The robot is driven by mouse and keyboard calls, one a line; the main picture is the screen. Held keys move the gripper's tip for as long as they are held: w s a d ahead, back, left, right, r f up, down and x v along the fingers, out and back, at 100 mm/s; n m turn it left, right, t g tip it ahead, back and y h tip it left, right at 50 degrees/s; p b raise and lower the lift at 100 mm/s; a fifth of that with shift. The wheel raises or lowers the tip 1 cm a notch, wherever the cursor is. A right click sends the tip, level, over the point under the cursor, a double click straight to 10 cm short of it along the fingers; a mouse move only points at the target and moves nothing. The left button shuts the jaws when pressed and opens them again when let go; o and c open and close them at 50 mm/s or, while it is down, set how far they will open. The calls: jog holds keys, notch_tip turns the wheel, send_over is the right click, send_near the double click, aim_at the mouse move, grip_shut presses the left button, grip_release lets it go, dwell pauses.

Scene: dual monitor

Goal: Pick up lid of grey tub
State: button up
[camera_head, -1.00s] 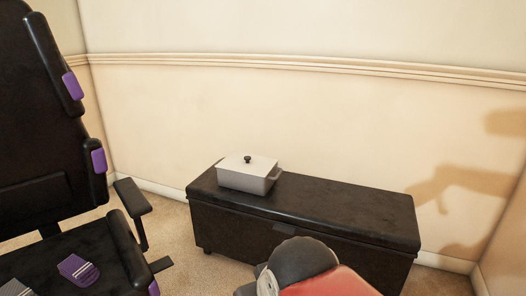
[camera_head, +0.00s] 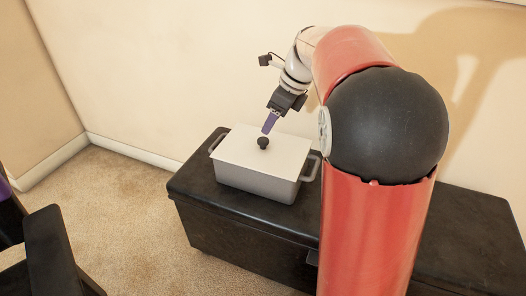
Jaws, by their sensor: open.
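The grey tub (camera_head: 255,184) stands upright on the black chest, with side handles at its ends. Its pale lid (camera_head: 240,153) lies flat on top and has a round dark knob (camera_head: 263,142) in the middle. My gripper (camera_head: 268,128) points down from the upper right, with its purple fingertips right at or just above the knob. The gripper is open. The fingers overlap in this view, so I cannot tell whether the knob is between them or whether they touch it.
The black chest (camera_head: 215,224) stands near the wall (camera_head: 170,75). A black chair (camera_head: 50,250) is at the lower left. Carpet (camera_head: 135,215) is clear between chair and chest. My red arm hides part of the chest's right side.

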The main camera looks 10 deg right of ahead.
aim_at(263, 140)
jog(key=x, duration=0.2)
jog(key=b+x, duration=0.1)
jog(key=x, duration=0.4)
jog(key=shift+s+d+f+b, duration=0.15)
jog(key=shift+d+f+b, duration=0.1)
jog(key=shift+b, duration=0.1)
jog(key=shift+c, duration=0.2)
jog(key=c, duration=1)
jog(key=shift+r, duration=0.1)
